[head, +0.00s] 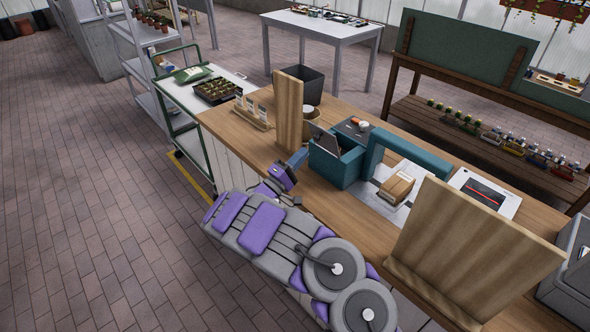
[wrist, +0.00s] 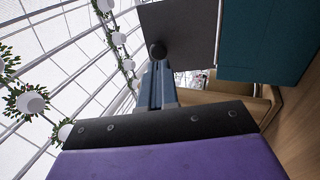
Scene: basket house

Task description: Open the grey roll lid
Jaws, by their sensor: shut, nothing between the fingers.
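A teal box (head: 338,168) stands on the wooden counter. A dark grey panel (head: 325,141), which looks like the grey lid, is tilted up at its left side. In the wrist view the grey panel (wrist: 185,32) fills the upper middle beside the teal side (wrist: 262,45). My gripper (head: 303,153) is at the left of the box, close to the panel. Its blue-grey fingers (wrist: 157,62) are shut with nothing between them. The dark round tip overlaps the panel's lower left edge in the wrist view; I cannot tell whether it touches.
A tall wooden board (head: 288,110) stands just behind my gripper. A teal arch (head: 375,150) and a brown package (head: 396,187) are right of the box. A large wooden stand (head: 470,250) occupies the near right counter. The tiled floor (head: 90,220) on the left is clear.

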